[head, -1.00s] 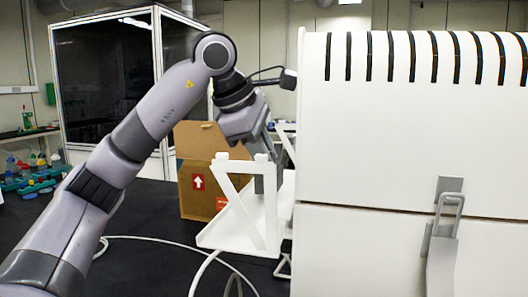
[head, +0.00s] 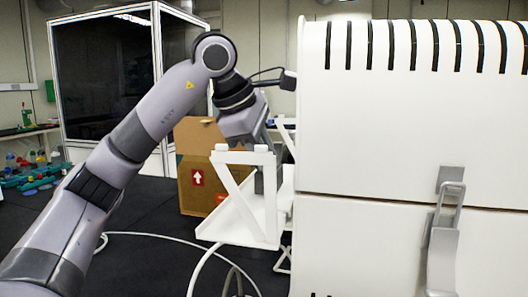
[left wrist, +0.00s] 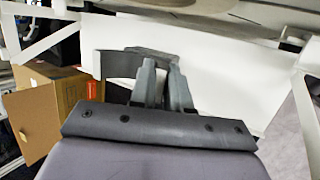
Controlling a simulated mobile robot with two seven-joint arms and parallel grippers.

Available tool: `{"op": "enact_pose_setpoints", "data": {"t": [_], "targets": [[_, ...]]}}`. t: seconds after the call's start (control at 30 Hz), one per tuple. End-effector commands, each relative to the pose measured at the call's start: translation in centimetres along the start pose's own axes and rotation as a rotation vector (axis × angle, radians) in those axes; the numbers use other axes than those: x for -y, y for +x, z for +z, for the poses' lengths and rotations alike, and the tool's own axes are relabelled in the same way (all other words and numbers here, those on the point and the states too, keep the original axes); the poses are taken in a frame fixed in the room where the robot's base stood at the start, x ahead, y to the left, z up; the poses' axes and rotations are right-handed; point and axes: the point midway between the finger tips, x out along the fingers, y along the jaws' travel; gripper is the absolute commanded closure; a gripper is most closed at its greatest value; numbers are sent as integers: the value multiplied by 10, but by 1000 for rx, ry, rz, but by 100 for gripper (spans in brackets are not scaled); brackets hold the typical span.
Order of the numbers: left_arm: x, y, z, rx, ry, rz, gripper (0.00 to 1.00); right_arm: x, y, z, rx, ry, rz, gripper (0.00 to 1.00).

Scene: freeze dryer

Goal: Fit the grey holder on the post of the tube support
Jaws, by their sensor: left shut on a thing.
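The white tube support (head: 258,229) is an open frame with a tray and slanted braces at the left side of the large white machine. Its post cannot be picked out clearly. My left gripper (head: 265,150) points down behind the support's near end frame. In the left wrist view its two fingers (left wrist: 160,75) are close together over the white surface. The gripper is shut on the grey holder (left wrist: 118,66), a dark grey piece at the fingertips. The holder's lower part is partly hidden in the head view, and I cannot tell whether it touches the support. My right gripper is not in view.
The white machine (head: 390,130) with black slots and a metal latch (head: 446,225) fills the right side. A cardboard box (head: 194,181) stands behind the support. A glass-sided cabinet (head: 105,75) stands at the back left.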

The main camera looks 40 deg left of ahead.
Motion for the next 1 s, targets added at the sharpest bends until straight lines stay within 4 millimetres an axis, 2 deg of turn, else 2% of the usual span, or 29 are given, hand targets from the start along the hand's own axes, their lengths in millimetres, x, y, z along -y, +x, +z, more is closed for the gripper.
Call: {"op": "enact_pose_setpoints", "data": {"t": [0.37,0.4,0.5,1.0], "targets": [[0,0,0,2,0,3,100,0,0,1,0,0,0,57],[0,0,0,2,0,3,80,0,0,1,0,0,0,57],[0,0,0,1,0,3,54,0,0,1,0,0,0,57],[1,1,0,0,0,0,54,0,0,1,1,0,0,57]]}}
